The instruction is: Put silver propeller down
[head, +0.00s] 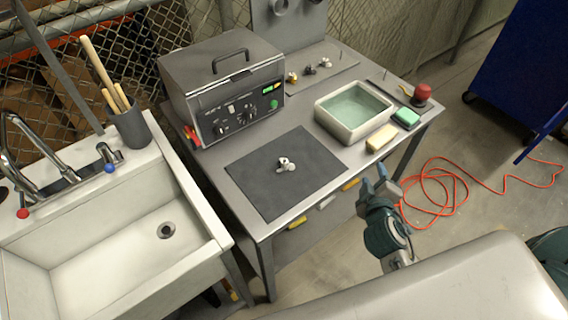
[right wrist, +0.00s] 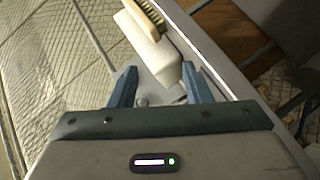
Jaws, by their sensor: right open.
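A small silver propeller (head: 286,164) lies on the dark grey mat (head: 262,190) on the workbench in the head view. Nothing holds it. My right gripper (head: 376,184) is open and empty, off the bench's front edge, to the right of the mat and apart from the propeller. In the right wrist view its two blue fingers (right wrist: 160,86) are spread, with a pale block topped by a brush (right wrist: 150,40) beyond them. My left gripper is not in view.
A grey control box (head: 222,85) stands behind the mat. A basin of liquid (head: 354,108), a cream block (head: 381,138) and a green block (head: 406,118) are to the right. Small propeller-like parts (head: 308,70) lie at the back. A sink (head: 120,235) stands left.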

